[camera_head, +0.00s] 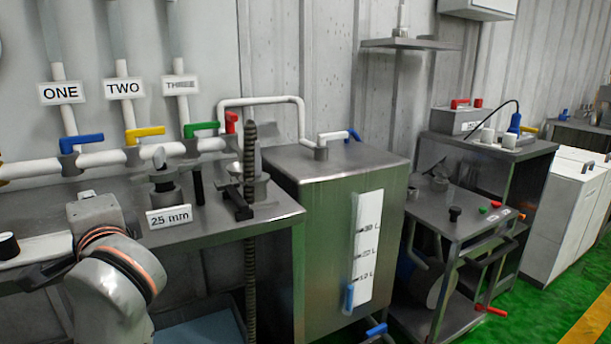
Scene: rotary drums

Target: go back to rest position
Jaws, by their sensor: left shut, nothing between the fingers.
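My left arm comes in at the lower left, with grey links and orange rings. My left gripper (42,276) is a dark shape beside the wrist, over the front edge of the left steel bench (232,226). It is shut and holds nothing. It is partly hidden by my own arm, so its fingertips show poorly. My right gripper is not in view.
Pipes with blue (82,143), yellow (145,134) and green (202,129) valve handles run behind the bench. A "25 mm" sign (169,216) stands on it. A steel tank (325,230) and a cart (470,222) stand to the right. Green floor (545,310) is clear at the lower right.

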